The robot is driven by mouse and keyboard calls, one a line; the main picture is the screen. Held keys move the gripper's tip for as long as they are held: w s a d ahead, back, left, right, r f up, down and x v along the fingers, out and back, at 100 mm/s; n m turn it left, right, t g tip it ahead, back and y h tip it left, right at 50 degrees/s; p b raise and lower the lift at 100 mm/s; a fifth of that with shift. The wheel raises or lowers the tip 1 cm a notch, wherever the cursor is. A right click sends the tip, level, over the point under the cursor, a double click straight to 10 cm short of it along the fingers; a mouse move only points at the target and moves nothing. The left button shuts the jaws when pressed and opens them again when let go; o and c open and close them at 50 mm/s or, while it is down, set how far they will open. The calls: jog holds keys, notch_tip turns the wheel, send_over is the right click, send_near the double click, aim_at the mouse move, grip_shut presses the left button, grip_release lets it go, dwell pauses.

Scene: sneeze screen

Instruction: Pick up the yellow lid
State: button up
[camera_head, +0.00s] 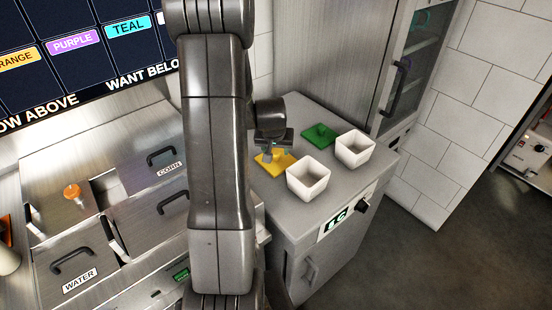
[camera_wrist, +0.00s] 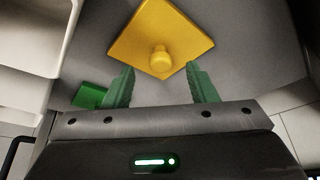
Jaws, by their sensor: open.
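The yellow lid (camera_head: 277,162) lies flat on the grey counter, left of the white containers, in the head view. In the wrist view the yellow lid (camera_wrist: 160,35) is a square plate with a round knob in its middle. My gripper (camera_head: 272,150) is just above the lid in the head view and hides part of it. In the wrist view my gripper (camera_wrist: 160,84) is open, with its green fingers on either side below the knob. Nothing is between the fingers, and I cannot tell the exact height gap.
A green lid (camera_head: 319,134) lies behind, near two open white containers (camera_head: 308,178) (camera_head: 355,149) on the counter (camera_head: 270,205). A steel unit with handled covers, labelled CORN and WATER, stands at left. A tall cabinet (camera_head: 335,50) rises behind.

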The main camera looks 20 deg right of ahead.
aim_at(276, 154)
jog(key=shift+p+x, duration=0.45)
jog(key=shift+x, duration=1.75)
jog(key=shift+w, duration=0.15)
jog(key=c, duration=1.1)
jog(key=shift+o, duration=0.2)
jog(key=shift+r, duration=0.1)
